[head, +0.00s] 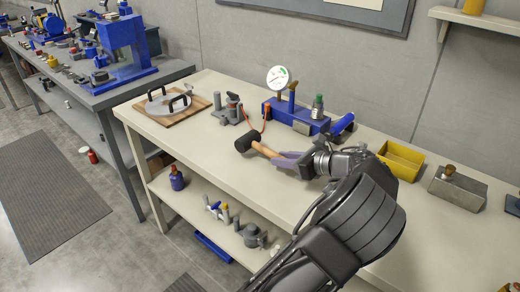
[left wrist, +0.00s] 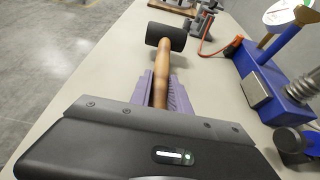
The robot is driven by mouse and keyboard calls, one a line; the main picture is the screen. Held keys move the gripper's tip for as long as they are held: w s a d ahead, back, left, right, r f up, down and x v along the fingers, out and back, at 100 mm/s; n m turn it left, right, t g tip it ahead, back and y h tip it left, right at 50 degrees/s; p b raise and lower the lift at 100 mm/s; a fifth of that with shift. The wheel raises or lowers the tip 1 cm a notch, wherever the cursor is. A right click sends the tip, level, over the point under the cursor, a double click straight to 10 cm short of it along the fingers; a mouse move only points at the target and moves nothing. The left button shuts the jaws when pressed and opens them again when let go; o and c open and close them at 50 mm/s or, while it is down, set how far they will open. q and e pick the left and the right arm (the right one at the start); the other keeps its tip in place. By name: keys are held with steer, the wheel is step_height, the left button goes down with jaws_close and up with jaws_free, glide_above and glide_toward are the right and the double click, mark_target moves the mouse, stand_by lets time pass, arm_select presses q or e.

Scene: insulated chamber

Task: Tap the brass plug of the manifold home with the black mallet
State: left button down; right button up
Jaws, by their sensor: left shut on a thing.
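My left gripper (head: 287,158) is shut on the wooden handle of the black mallet (head: 246,141), with its purple fingers on either side of it. The mallet head points away from the gripper, above the left-middle of the bench; I cannot tell whether it touches the top. In the left wrist view the mallet head (left wrist: 166,37) is at the top and the handle runs down between the fingers (left wrist: 161,92). My right gripper is not in view.
A yellow bin (head: 401,160) stands between my gripper and the grey block. A wooden board (head: 168,107) and a grey fixture (head: 232,112) are at the left. The front bench top is clear.

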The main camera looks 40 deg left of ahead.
arm_select(q)
steer(key=shift+r+p, duration=1.5)
steer(key=shift+r, duration=0.5)
stand_by(1.0)
